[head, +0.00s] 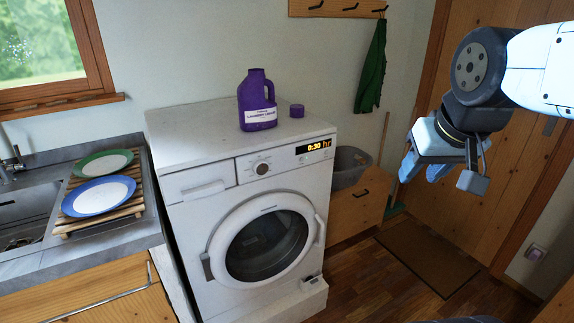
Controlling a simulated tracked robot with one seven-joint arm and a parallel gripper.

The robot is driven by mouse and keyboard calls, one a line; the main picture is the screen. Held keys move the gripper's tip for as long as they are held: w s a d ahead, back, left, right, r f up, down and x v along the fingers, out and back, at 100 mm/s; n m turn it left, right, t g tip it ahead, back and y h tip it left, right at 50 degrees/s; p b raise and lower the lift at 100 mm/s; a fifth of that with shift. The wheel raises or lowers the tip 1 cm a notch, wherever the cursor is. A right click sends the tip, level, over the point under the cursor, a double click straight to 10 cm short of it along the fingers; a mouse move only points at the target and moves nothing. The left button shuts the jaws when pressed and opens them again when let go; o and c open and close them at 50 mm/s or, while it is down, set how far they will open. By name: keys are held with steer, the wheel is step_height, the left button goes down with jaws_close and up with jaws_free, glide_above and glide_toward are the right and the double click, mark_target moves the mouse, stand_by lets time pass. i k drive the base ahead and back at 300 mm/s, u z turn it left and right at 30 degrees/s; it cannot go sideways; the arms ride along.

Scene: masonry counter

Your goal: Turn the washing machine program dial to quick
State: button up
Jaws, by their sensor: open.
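The white washing machine (185,225) stands in the middle of the head view with its round door closed. Its program dial (262,168) is a small round knob on the upper front panel; its markings are too small to read. The display (314,147) to the right of the dial shows "0:30 hr" in orange. My gripper (424,172) hangs in the air at the right, apart from the machine and well to the right of the dial. Its blue fingers point down and it holds nothing that I can see.
A purple laundry detergent bottle (257,103) and its purple cap (297,111) stand on the machine top. A grey basket (350,167) sits on a wooden cabinet at right. Plates on a rack (135,205) lie by the sink at left. Air before the panel is clear.

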mark_target(260, 167)
steer(key=z, duration=0.35)
steer(key=k, duration=1)
steer(key=u, duration=1.1)
steer(key=i, duration=0.55)
steer(key=u, duration=0.15)
